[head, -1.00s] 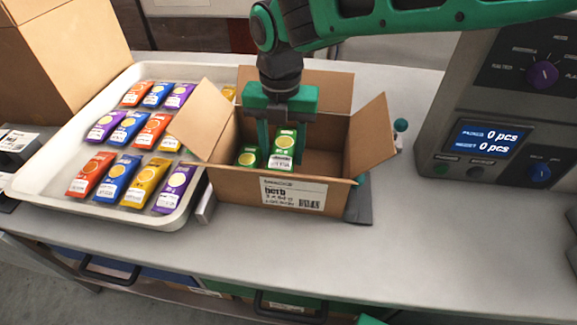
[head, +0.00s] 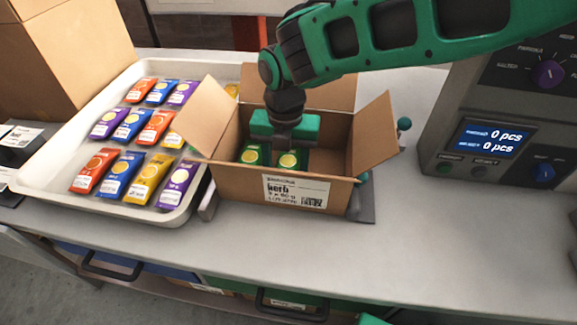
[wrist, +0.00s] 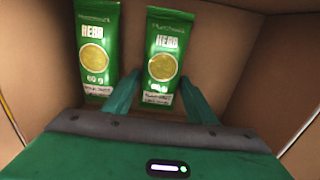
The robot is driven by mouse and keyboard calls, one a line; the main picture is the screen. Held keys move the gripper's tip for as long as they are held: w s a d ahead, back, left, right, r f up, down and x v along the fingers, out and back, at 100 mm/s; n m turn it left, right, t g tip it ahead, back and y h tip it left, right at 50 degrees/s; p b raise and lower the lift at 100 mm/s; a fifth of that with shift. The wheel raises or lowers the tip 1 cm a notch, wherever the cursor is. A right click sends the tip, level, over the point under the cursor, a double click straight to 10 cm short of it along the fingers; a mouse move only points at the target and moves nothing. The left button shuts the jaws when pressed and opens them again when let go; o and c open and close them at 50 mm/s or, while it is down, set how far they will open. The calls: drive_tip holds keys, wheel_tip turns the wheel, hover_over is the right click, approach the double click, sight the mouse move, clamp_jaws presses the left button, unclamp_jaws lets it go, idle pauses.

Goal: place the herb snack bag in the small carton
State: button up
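The small carton (head: 236,178) is an open brown box with its flaps spread and a white herb label on the front. Two green herb snack bags are inside, side by side. The left bag (head: 252,155) also shows in the wrist view (wrist: 97,50). The right bag (head: 291,158) is between my fingertips in the wrist view (wrist: 165,65). My gripper (wrist: 160,78) is lowered into the carton, its fingers on either side of the right bag. Whether both fingers press on the bag is unclear. The carton's front wall hides the bags' lower ends in the head view.
A white tray (head: 40,187) with several red, blue, yellow and purple bags stands left of the carton. A large cardboard box (head: 65,50) is behind it. A grey counting unit (head: 450,110) reading 0 pcs stands at right. The counter's front right is clear.

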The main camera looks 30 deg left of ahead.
drive_tip(key=shift+o, duration=0.9)
wheel_tip(320, 180, up, 12)
drive_tip(key=shift+r, duration=0.15)
